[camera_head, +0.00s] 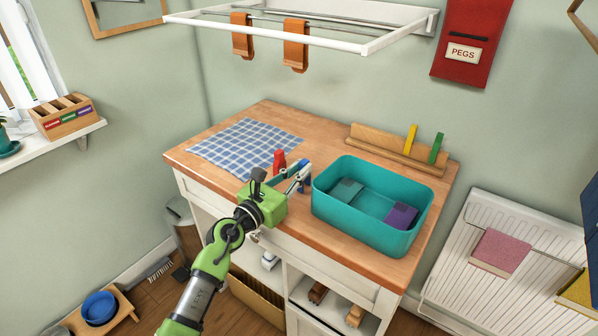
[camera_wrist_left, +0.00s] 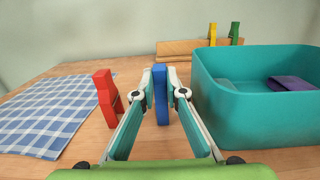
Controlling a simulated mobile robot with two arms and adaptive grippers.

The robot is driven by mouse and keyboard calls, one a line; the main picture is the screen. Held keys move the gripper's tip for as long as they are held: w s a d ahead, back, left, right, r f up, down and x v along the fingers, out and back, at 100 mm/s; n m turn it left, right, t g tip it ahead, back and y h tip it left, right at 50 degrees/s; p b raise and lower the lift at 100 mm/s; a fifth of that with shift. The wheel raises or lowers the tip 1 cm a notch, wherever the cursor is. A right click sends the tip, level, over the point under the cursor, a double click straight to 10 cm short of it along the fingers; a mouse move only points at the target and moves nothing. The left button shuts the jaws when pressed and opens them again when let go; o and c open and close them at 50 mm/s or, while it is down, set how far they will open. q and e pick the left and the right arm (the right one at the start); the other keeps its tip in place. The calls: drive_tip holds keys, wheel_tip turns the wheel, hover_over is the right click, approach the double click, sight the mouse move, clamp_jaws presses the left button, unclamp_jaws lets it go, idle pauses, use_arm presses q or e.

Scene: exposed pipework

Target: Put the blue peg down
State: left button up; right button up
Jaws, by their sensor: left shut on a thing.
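A blue peg (camera_wrist_left: 161,95) stands upright between the fingertips of my left gripper (camera_wrist_left: 160,92), which is shut on it. In the head view the left gripper (camera_head: 300,175) is over the front of the wooden counter, just left of the teal tub (camera_head: 340,222). The blue peg (camera_head: 305,184) shows there only in part, behind the fingers. Whether its lower end touches the counter I cannot tell. A red peg (camera_wrist_left: 106,98) stands on the counter to the left of the gripper; it also shows in the head view (camera_head: 279,162). My right gripper is not in view.
A blue checked cloth (camera_head: 245,146) lies on the counter at left. The teal tub holds a purple cloth (camera_head: 401,215) and a teal one. Behind it, a yellow peg (camera_head: 410,139) and a green peg (camera_head: 435,149) stand at a wooden rack (camera_head: 375,144). A drying frame (camera_head: 300,38) hangs above.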

use_arm(q)
drive_tip(key=o, duration=0.8)
drive_tip(key=shift+f, duration=0.1)
drive_tip(key=v, duration=1.2)
